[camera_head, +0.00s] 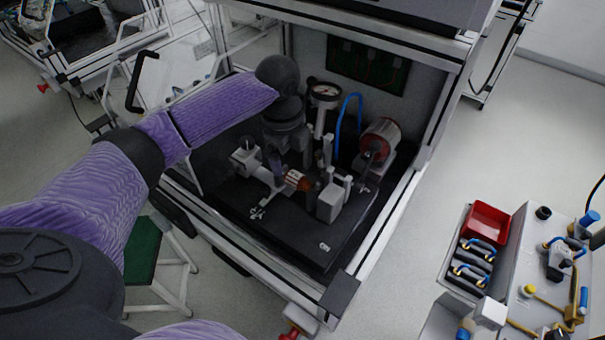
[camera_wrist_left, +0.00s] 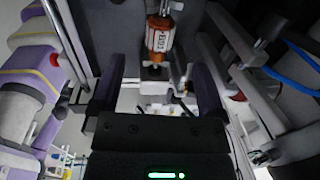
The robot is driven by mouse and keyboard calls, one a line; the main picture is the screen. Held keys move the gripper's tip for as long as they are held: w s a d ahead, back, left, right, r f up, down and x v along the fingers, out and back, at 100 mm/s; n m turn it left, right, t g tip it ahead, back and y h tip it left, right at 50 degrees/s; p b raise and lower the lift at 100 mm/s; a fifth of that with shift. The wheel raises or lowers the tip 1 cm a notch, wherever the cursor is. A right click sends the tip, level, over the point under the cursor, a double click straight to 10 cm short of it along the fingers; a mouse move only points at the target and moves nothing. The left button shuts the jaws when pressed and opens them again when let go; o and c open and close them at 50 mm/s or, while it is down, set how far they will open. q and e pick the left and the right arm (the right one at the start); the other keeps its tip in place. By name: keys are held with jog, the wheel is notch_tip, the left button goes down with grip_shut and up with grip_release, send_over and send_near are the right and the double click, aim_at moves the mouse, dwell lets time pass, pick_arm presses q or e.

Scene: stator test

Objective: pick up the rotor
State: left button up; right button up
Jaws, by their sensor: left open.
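The rotor (camera_head: 297,181), a small copper-orange and white cylinder, sits in the fixture on the black base plate (camera_head: 285,232) inside the test cabinet. In the left wrist view the rotor (camera_wrist_left: 159,36) shows upper middle, beyond the fingertips and roughly between their lines. My left gripper (camera_head: 277,165) points down beside the rotor in the head view. In the left wrist view my left gripper (camera_wrist_left: 158,72) has its two dark purple fingers wide apart with nothing held between them. Its fingertips partly blend into the dark fixture in the head view. My right gripper is not in view.
A dial gauge (camera_head: 324,94), a blue hose (camera_head: 347,118) and a red-and-metal cylinder (camera_head: 381,138) stand close behind and right of the rotor. White blocks (camera_head: 330,203) flank it. The cabinet frame (camera_head: 400,228) bounds the space. A red bin (camera_head: 486,222) is far right.

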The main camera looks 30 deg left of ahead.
aim_at(291, 173)
pick_arm(q)
jog(key=f, duration=0.2)
jog(key=f+b, duration=0.1)
jog(key=f, duration=0.2)
jog(key=f+b, duration=0.1)
jog(key=f, duration=0.1)
jog(key=shift+w+a+f, duration=0.15)
jog(key=shift+w+f, duration=0.05)
jog(key=shift+w, duration=0.15)
jog(key=shift+r, duration=0.1)
grip_shut()
